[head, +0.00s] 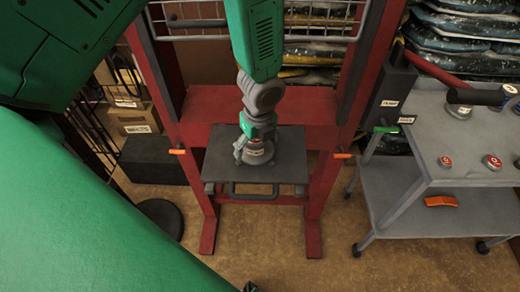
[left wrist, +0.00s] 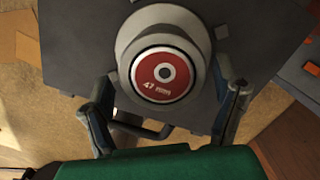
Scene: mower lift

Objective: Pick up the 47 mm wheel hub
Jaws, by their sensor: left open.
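The 47 mm wheel hub (left wrist: 165,75) shows in the left wrist view as a round grey body with a red face, a small centre hole and the marking "47". It sits on the dark lift plate (head: 225,160), and in the head view the grey hub (head: 258,171) is partly hidden under my gripper. My left gripper (head: 256,147) points down over the hub. Its open fingers (left wrist: 167,90) stand on either side of the hub in the left wrist view; whether they touch it I cannot tell. My right gripper is not in view.
A red frame (head: 158,75) stands around the lift plate, with orange pieces on its posts. A grey cart (head: 440,135) at the right carries red-faced discs (head: 492,161). A black box (head: 153,160) stands at the left. Bagged goods (head: 465,50) fill the back right.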

